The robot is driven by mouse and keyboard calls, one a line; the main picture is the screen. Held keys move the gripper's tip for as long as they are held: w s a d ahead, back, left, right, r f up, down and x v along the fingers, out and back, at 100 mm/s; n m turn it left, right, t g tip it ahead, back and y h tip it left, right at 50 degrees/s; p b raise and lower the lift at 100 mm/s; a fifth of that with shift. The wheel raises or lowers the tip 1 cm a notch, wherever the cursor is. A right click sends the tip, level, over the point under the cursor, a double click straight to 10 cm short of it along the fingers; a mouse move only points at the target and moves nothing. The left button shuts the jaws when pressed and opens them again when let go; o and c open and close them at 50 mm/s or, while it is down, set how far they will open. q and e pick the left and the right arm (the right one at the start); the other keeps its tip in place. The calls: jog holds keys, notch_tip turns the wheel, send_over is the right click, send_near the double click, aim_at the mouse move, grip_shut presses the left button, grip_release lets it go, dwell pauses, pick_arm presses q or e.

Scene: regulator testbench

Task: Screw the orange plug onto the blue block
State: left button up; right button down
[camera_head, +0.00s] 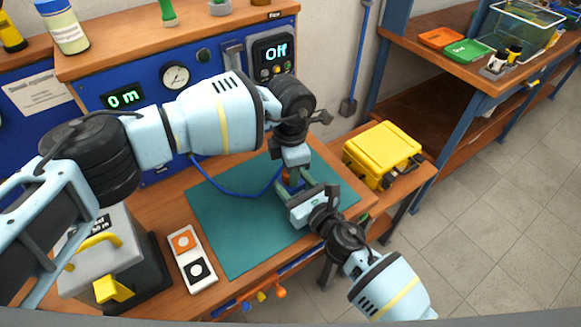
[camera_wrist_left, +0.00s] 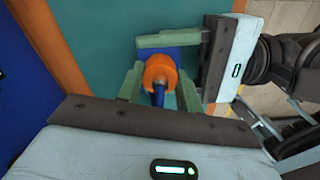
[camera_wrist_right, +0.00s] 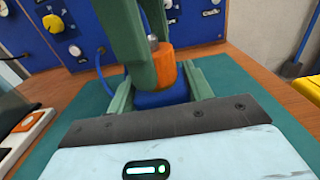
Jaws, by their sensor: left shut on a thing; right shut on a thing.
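The orange plug (camera_head: 286,175) is partly hidden among the grippers in the head view. It also shows in the left wrist view (camera_wrist_left: 158,72) and the right wrist view (camera_wrist_right: 164,66). The blue block (camera_wrist_right: 160,98) sits directly below the plug in the right wrist view, and they appear to touch. How far the plug is threaded cannot be told. My left gripper (camera_wrist_left: 158,88) is shut on the plug from above, with green fingers on both sides. My right gripper (camera_wrist_right: 162,92) is shut on the block, one green finger on either side.
A blue hose (camera_head: 233,195) runs to the plug over the teal mat (camera_head: 225,225). A yellow case (camera_head: 382,155) stands right. The blue panel (camera_head: 215,60) stands behind.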

aim_at(297, 189)
pick_arm(q)
jog(key=m, duration=0.5)
jog(key=o, duration=1.2)
jog(key=shift+c, duration=0.2)
notch_tip(297, 189, up, 12)
pick_arm(e)
jog(key=c, duration=0.5)
grip_release()
jog(key=v, duration=0.6)
jog(key=shift+s+d+f, duration=0.1)
jog(key=shift+d, duration=0.05)
jog(key=shift+v, duration=0.75)
